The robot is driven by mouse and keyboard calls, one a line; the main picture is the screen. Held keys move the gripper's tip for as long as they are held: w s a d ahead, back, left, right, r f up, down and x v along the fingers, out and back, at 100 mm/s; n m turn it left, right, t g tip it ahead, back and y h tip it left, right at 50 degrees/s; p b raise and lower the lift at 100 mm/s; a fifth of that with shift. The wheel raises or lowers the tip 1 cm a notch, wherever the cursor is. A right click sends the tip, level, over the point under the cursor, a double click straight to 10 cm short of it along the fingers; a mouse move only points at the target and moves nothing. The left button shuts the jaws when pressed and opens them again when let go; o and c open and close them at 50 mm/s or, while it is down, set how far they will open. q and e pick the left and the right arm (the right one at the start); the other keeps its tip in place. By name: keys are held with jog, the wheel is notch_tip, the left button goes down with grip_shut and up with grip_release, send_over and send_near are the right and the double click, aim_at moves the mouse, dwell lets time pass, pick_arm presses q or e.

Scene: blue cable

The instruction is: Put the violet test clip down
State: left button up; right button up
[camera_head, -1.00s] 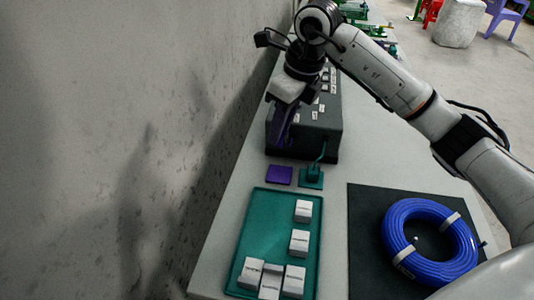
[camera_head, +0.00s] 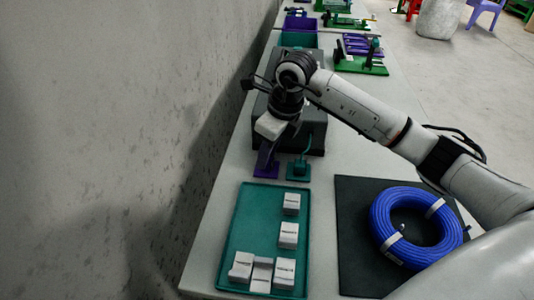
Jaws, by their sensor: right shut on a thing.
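The violet test clip (camera_head: 265,158) stands roughly upright over the small violet pad (camera_head: 266,173), its lower end at or just above the pad; contact cannot be told for sure. My right gripper (camera_head: 269,141) is shut on the clip's upper part, reaching down from above. The fingers are dark and partly hidden by the wrist. My left gripper is not in view.
A teal clip on a teal pad (camera_head: 298,172) stands close to the right, a cable running from it to the dark box (camera_head: 316,135) behind. A teal tray (camera_head: 240,222) with several white blocks lies in front. A blue cable coil (camera_head: 382,216) lies on a black mat (camera_head: 352,200).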

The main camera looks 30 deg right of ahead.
jog(key=o, duration=1)
jog(key=shift+f, duration=0.1)
jog(key=v, duration=1.2)
jog(key=shift+p, duration=0.3)
